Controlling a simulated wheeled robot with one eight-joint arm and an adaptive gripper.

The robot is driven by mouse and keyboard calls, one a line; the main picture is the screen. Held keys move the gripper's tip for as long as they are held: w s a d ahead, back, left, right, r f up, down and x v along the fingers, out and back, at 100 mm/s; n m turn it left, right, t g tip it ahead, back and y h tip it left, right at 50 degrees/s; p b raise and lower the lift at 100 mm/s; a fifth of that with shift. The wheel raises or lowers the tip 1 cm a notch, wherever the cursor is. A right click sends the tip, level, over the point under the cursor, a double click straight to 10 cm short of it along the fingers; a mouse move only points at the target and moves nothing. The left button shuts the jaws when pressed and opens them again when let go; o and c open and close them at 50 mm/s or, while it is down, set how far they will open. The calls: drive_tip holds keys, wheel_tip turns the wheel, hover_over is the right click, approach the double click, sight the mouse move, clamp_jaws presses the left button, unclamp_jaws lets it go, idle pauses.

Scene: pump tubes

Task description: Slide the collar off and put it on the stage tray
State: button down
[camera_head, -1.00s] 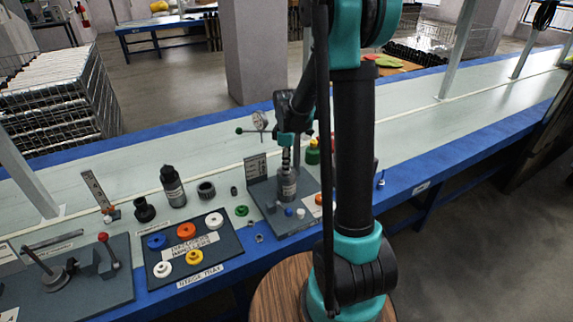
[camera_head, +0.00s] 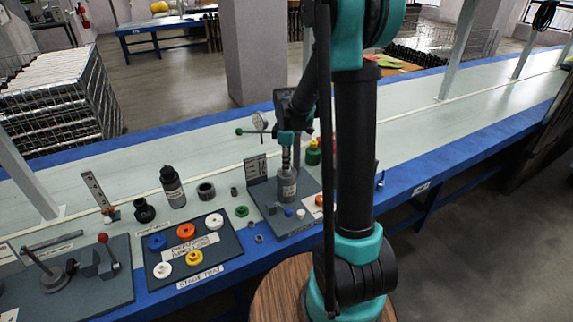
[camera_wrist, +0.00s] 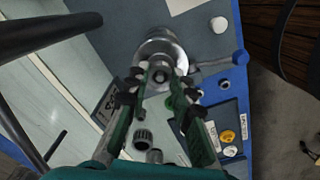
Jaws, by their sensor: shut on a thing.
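My gripper (camera_head: 287,168) points down over a grey cylindrical pump body (camera_head: 287,187) on a dark base plate at the middle of the bench. In the wrist view my gripper (camera_wrist: 161,80) has its fingers closed on a small grey ring-like collar (camera_wrist: 160,74), in line with the round metallic body (camera_wrist: 160,48) beyond it. The fingers hide part of the collar, and I cannot tell whether it is still around the body's stem. The dark stage tray (camera_head: 222,262) stands to the left at the front edge, holding blue, orange, white and yellow rings.
A fixture plate (camera_head: 100,293) with a red-knobbed lever lies at far left.

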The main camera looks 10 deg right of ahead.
drive_tip(key=shift+r, duration=0.3)
drive_tip(key=shift+r, duration=2.2)
